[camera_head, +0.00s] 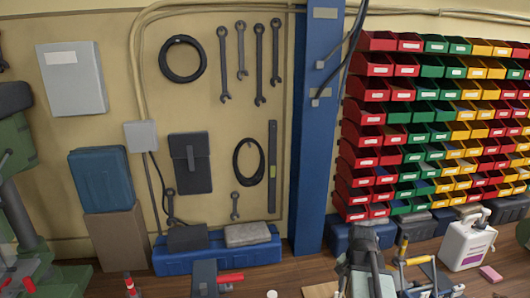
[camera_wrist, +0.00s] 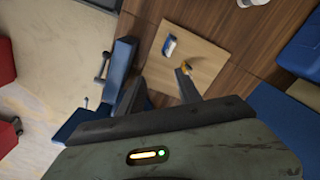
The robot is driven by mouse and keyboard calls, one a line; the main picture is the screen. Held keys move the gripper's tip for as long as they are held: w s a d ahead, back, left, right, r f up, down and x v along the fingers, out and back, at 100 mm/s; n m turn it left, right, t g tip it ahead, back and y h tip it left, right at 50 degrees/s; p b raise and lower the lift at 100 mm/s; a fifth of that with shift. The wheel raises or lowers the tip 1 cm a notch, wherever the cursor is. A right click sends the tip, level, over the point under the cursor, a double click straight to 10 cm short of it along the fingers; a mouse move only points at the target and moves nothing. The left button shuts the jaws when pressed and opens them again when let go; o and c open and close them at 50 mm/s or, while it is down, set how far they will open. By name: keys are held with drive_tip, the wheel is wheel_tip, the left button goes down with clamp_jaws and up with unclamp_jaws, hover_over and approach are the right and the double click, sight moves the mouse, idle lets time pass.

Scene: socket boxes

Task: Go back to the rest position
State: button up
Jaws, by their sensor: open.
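My gripper (camera_wrist: 160,90) shows in the wrist view with its two dark fingers spread apart. Nothing is between the fingers. Beyond the fingertips lies a square wooden board (camera_wrist: 205,72). On the board are a small white and blue item (camera_wrist: 169,46) and a small orange-yellow item (camera_wrist: 186,66). The right fingertip overlaps the orange-yellow item in the picture; I cannot tell whether they touch. In the head view a grey-green part, probably of my arm, stands at the bottom, right of the middle.
A blue tool (camera_wrist: 120,65) lies left of my fingers. The head view shows a blue post (camera_head: 312,150), red, green and yellow bins (camera_head: 440,120), a white jug (camera_head: 467,243), a pink block (camera_head: 490,273), a blue toolbox (camera_head: 215,258) and wall-hung wrenches (camera_head: 260,65).

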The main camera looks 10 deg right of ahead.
drive_tip(key=a+f+n+b, duration=0.3)
drive_tip(key=a+f+n, duration=0.1)
drive_tip(key=a, duration=0.7)
drive_tip(key=a+f+n+b, duration=0.3)
drive_tip(key=a+n, duration=0.3)
drive_tip(key=a, duration=0.6)
drive_tip(key=shift+w+a+f+n, duration=0.25)
drive_tip(key=shift+w+f+n, duration=0.15)
drive_tip(key=shift+f, duration=0.25)
drive_tip(key=shift+d, duration=0.15)
drive_tip(key=shift+c, duration=0.5)
